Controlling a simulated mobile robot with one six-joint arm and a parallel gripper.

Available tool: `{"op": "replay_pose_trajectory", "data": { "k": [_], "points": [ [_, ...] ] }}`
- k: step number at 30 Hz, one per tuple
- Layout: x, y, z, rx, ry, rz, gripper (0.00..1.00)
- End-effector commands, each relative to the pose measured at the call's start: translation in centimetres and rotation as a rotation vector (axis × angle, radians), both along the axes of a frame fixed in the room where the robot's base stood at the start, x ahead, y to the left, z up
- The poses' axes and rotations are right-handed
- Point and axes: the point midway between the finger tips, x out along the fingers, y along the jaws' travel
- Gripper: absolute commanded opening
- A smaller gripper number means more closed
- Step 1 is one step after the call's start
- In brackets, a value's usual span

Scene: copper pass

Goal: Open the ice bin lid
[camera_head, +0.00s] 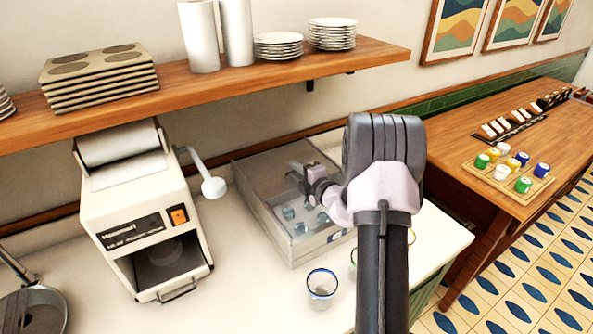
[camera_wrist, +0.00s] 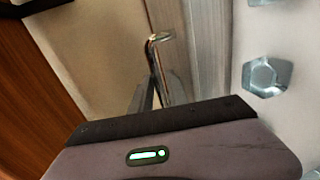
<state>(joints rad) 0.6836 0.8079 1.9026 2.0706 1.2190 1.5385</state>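The ice bin (camera_head: 308,250) is a grey metal box on the white counter, with several clear ice cubes (camera_head: 300,228) showing inside its front part. A flat grey panel (camera_head: 262,166), which looks like the lid, covers the back part; my arm hides some of the bin. My gripper (camera_head: 298,173) is over the bin, pointing left near the panel. In the wrist view, a bent shiny metal handle (camera_wrist: 158,62) stands just beyond the gripper body, with an ice cube (camera_wrist: 267,76) to its right. I cannot tell whether the fingers touch the handle or how wide they are.
A white machine (camera_head: 145,220) with a lever stands left of the bin. A blue-rimmed glass (camera_head: 322,284) stands in front, with other glasses partly behind my arm. A wooden shelf (camera_head: 210,85) with plates and trays runs above. A wooden table (camera_head: 530,150) is at right.

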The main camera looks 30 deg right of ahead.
Motion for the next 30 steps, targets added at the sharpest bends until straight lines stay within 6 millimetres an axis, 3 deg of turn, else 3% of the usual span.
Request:
{"op": "replay_pose_trajectory", "data": {
  "k": [7, 11, 24, 30],
  "points": [
    [-0.2, 0.0, 0.1, 0.0, 0.0, -0.001, 0.2],
    [-1.6, 0.0, 0.4, 0.002, 0.001, -0.002, 0.2],
    [-13.8, 0.6, 3.0, 0.001, 0.0, -0.005, 0.2],
    [-16.7, 0.9, 3.4, 0.001, 0.0, -0.001, 0.2]
  ]
}}
